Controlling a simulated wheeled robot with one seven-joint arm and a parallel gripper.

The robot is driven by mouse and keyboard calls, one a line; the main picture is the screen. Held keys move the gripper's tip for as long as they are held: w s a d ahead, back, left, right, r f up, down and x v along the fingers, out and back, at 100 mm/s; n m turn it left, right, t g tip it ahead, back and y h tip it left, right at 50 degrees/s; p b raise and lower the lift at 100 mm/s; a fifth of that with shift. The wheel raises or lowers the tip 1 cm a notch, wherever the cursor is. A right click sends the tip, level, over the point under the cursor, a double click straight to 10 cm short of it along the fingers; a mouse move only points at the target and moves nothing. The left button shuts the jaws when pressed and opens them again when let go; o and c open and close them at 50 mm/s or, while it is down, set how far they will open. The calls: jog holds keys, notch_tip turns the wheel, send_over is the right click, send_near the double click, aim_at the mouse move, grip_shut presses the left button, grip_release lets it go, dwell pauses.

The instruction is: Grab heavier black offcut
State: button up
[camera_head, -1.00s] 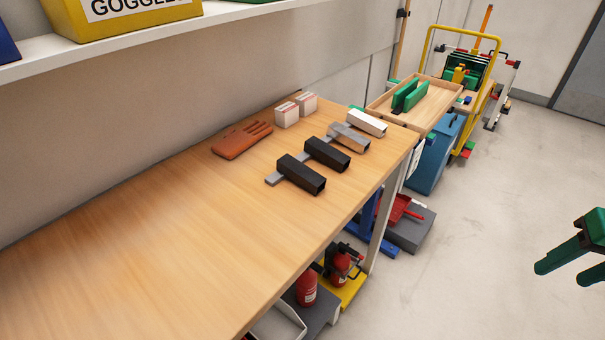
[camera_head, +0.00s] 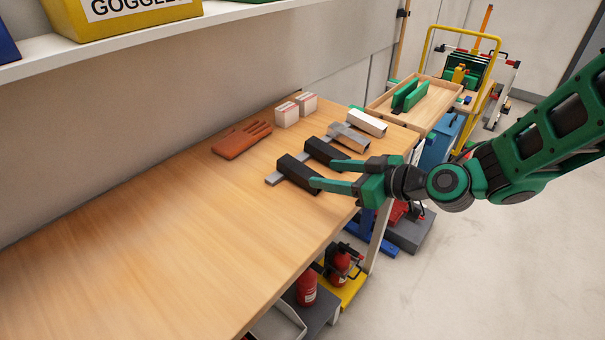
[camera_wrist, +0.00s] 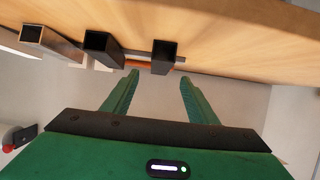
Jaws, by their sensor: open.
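Two black square tube offcuts lie side by side on the workbench. The near black offcut (camera_head: 296,170) also shows in the wrist view (camera_wrist: 164,56). The far black offcut (camera_head: 320,150) shows left of it in the wrist view (camera_wrist: 103,48). Both are hollow with open ends toward me; I cannot tell which is heavier. My gripper (camera_head: 322,171) is open and empty at the bench's front edge, its fingertips close to the offcuts' open ends. In the wrist view my gripper (camera_wrist: 158,77) has the near offcut roughly between its fingertips in the picture; contact is not clear.
The offcuts rest across a flat grey bar (camera_head: 274,178). A grey metal offcut (camera_head: 349,138) and a white one (camera_head: 367,122) lie farther right. A brown glove (camera_head: 241,140) and two small white boxes (camera_head: 287,115) lie behind. The left bench (camera_head: 170,240) is clear.

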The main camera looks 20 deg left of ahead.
aim_at(303, 170)
jog(key=x, duration=1)
jog(key=shift+c, duration=0.3)
jog(key=shift+r, duration=0.1)
grip_shut()
